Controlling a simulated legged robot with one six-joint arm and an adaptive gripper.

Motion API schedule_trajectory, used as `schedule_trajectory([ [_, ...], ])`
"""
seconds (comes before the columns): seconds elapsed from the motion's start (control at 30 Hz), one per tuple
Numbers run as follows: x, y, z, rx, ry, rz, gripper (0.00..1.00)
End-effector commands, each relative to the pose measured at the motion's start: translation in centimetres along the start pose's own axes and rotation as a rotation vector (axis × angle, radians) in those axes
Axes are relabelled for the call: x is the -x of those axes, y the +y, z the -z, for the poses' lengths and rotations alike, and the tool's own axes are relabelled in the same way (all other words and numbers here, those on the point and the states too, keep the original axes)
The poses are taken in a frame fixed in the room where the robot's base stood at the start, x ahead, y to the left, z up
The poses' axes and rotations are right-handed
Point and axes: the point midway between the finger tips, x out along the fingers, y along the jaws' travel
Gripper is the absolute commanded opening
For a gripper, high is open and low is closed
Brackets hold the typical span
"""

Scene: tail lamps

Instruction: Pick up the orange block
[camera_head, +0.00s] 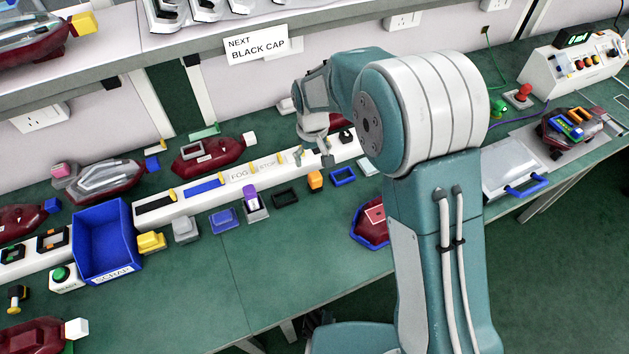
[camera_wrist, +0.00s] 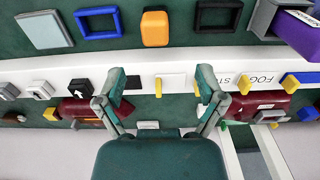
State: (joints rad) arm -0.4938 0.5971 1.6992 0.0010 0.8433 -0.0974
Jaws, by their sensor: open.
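The orange block (camera_head: 315,180) lies on the green bench just in front of the long white rail, between a black frame and a blue frame. In the wrist view the orange block (camera_wrist: 155,28) is near the top middle, beyond the fingertips. My gripper (camera_head: 313,158) is above the rail, a little behind the block. In the wrist view my gripper (camera_wrist: 160,82) has its two fingers spread wide with nothing between them. It is apart from the block.
Close beside the block are a blue frame (camera_wrist: 98,22) and a black frame (camera_wrist: 218,14). The white rail (camera_wrist: 140,75) carries yellow tabs. A blue scrap bin (camera_head: 106,240) stands at the left. Red lamps (camera_head: 207,154) lie behind the rail. Bare bench (camera_head: 280,235) lies in front.

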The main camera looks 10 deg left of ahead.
Motion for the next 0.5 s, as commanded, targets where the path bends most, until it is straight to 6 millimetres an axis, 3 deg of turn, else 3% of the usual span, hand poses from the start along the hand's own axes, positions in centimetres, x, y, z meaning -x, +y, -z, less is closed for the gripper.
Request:
schedule_trajectory([
  [0.2, -3.7, 0.1, -0.1, -0.001, -0.005, 0.0, 0.89],
  [0.5, -6.0, 0.2, -0.2, -0.001, -0.004, 0.0, 0.89],
])
